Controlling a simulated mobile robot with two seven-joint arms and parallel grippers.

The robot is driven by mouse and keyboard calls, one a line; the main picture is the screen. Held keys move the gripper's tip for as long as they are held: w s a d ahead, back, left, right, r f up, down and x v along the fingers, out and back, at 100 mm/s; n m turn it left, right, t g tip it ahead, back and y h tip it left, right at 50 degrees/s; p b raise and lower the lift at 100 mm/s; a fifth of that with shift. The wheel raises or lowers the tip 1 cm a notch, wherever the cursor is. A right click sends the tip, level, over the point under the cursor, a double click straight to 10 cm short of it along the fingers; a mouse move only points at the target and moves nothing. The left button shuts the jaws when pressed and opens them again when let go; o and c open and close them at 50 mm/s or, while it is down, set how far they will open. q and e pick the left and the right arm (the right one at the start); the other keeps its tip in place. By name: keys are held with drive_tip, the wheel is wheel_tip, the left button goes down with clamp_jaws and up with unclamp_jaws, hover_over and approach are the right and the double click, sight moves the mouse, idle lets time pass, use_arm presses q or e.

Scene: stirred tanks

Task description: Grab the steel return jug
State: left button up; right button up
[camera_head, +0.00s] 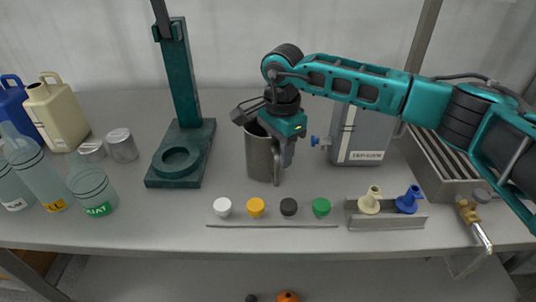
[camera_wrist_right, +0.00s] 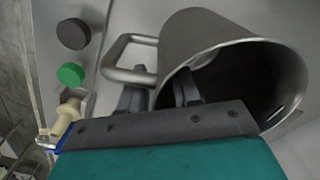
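The steel jug (camera_head: 259,156) stands upright on the bench, just right of the teal stand, with its handle on the right side. In the right wrist view the jug (camera_wrist_right: 205,40) shows its open mouth, and its looped handle (camera_wrist_right: 113,62) is at the left. My right gripper (camera_head: 284,153) points down at the jug's handle side. In the wrist view its two fingers (camera_wrist_right: 157,97) are spread apart near the rim and the handle's end. Whether they touch the jug cannot be told. My left gripper is not in view.
A teal stand (camera_head: 183,100) is left of the jug, and a grey box (camera_head: 364,135) is right behind it. Several caps, including a green one (camera_head: 321,207), and a thin rod (camera_head: 272,226) lie in front. Bottles (camera_head: 94,188) stand at the left; a slotted rack (camera_head: 440,165) is at the right.

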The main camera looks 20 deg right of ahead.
drive_tip(key=shift+c, duration=0.2)
clamp_jaws()
drive_tip(key=shift+r, duration=0.2)
